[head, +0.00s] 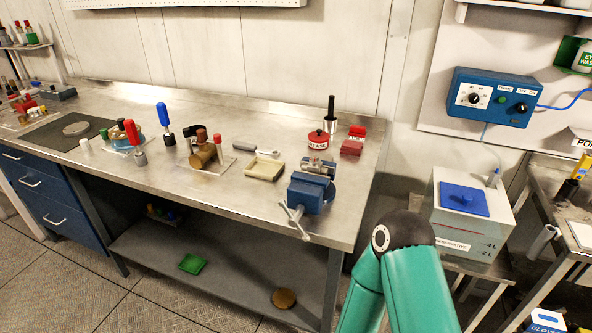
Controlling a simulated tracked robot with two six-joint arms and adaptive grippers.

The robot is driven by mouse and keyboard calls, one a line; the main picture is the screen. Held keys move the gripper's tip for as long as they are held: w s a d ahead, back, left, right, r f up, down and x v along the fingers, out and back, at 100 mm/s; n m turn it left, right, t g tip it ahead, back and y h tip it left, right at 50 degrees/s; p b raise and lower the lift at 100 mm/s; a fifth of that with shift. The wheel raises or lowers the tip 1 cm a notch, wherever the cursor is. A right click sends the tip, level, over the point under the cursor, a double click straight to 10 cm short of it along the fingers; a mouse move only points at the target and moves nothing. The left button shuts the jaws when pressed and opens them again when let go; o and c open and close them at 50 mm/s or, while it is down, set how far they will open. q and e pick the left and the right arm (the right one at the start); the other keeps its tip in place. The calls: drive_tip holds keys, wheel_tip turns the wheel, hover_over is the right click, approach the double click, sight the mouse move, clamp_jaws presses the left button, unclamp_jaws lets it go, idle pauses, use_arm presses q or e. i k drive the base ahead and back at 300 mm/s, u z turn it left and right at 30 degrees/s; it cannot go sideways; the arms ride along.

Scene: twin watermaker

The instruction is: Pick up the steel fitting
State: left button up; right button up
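A short steel cylinder (319,166), which looks like the steel fitting, lies at the top of the blue bench vise (308,194). I cannot tell whether the jaws clamp it or it only rests there. The vise stands at the right front edge of the steel workbench (237,205), with its handle hanging over the edge. Neither of my grippers shows. A teal arm link of mine with a black joint rises at the lower right, in front of the bench's right end and apart from the vise.
Near the vise are a beige tray (265,168), a red tin (318,139) and a red box (353,142). A brass valve body (203,155) and a blue-handled tool (164,118) stand further left. A white tank (470,212) with a blue lid stands right of the bench.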

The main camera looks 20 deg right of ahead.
sight(316, 168)
drive_tip(key=z, duration=1.7)
drive_tip(key=i, duration=0.1)
drive_tip(key=u, duration=3.1)
drive_tip(key=k, duration=1.6)
drive_tip(key=z, duration=1.25)
drive_tip(key=i, duration=1.1)
drive_tip(key=u, duration=0.1)
